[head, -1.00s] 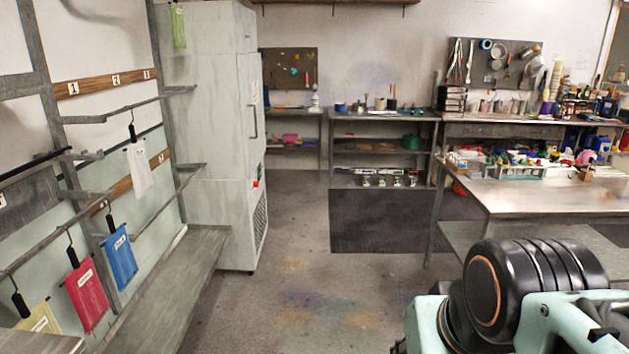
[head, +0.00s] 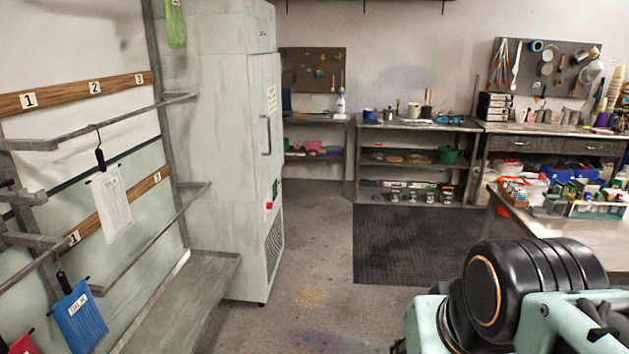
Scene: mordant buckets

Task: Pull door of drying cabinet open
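The drying cabinet (head: 215,150) is a tall, pale grey-white unit standing left of centre in the head view. Its door (head: 264,130) is on the right-hand face and looks shut. A dark vertical handle (head: 266,135) sits on the door. A red switch or knob (head: 269,205) and a vent grille (head: 274,243) are lower on the same face. Part of my arm, black and pale green, shows at the bottom right, well apart from the cabinet. My gripper is not in view.
A grey rack (head: 165,290) with numbered wooden strips (head: 75,95) and hanging cloth samples stands along the left wall. Back shelves (head: 410,160) and a steel table (head: 560,222) stand to the right. Bare floor (head: 310,285) lies in front of the cabinet door, with a dark mat (head: 415,245) beyond.

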